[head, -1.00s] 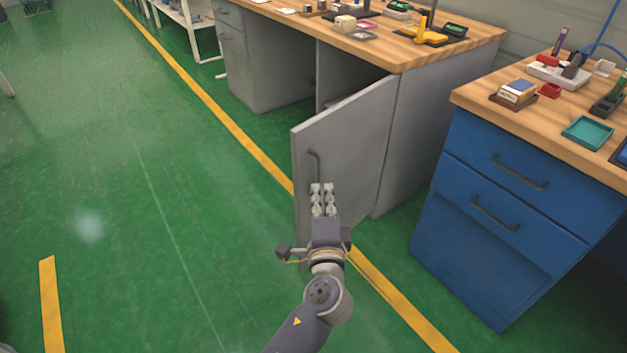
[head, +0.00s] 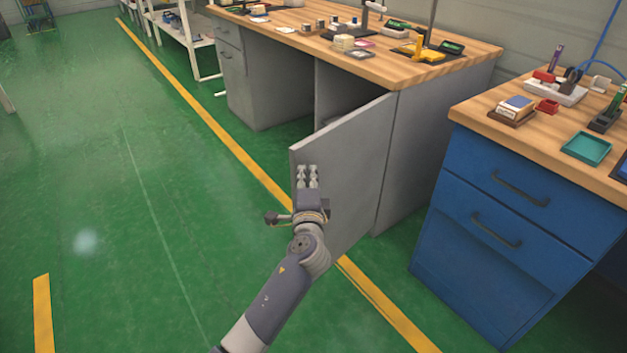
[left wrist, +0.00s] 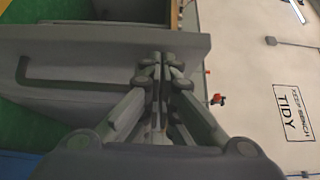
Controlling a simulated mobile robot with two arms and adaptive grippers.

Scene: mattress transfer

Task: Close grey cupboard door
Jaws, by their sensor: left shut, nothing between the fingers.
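The grey cupboard door (head: 352,180) stands wide open, swung out from the grey cupboard (head: 425,140) under the wooden workbench. My left gripper (head: 307,170) is shut and empty, in front of the door's free edge in the head view, covering the door's handle there. In the left wrist view, the door (left wrist: 110,42) lies behind the fingers of the left gripper (left wrist: 162,60), and its dark handle (left wrist: 70,88) shows to their left. I cannot tell whether the fingers touch the door. My right gripper is not in view.
A blue drawer cabinet (head: 500,240) with a wooden top stands to the right of the door, with a narrow gap between. Small items cover both worktops. The green floor (head: 130,220) to the left, beyond the yellow line (head: 235,135), is clear.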

